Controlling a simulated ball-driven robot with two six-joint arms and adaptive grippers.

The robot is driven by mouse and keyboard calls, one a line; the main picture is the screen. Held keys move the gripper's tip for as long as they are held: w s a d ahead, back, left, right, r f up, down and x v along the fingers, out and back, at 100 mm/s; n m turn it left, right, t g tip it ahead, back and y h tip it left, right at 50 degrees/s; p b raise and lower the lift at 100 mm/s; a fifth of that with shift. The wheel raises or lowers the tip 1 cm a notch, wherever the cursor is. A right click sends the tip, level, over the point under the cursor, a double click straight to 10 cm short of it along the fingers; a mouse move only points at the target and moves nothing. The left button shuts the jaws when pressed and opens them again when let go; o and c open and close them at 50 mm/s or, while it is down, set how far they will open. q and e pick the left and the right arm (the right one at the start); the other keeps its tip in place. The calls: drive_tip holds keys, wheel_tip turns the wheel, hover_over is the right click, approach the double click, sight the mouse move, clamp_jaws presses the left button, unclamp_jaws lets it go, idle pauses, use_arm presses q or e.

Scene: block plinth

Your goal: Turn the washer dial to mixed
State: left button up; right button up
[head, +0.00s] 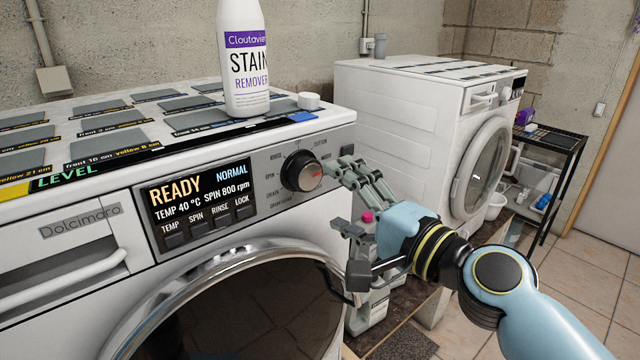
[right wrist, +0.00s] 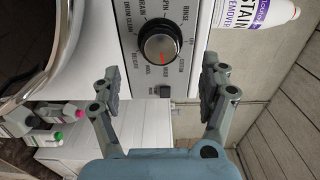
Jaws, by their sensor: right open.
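The washer (head: 90,240) stands at the left, its display (head: 200,197) reading READY, NORMAL, TEMP 40 °C and SPIN 800 rpm. Printed programme names ring the dial; most are too small to read surely, and I cannot tell which one the mark points at. My right gripper (head: 340,196) is open and empty just right of the dial. In the right wrist view, the dial (right wrist: 160,48) lies ahead between the spread fingers (right wrist: 162,80), apart from both. My left gripper is out of view.
A stain remover bottle (head: 243,60) and a white cap (head: 308,101) stand on the washer top. A second white machine (head: 400,120) stands behind to the right. Bottles (head: 368,300) are below my right gripper, and a black shelf (head: 550,150) is at the far right.

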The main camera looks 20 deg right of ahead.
drive_tip(key=v, duration=0.4)
idle(0.4)
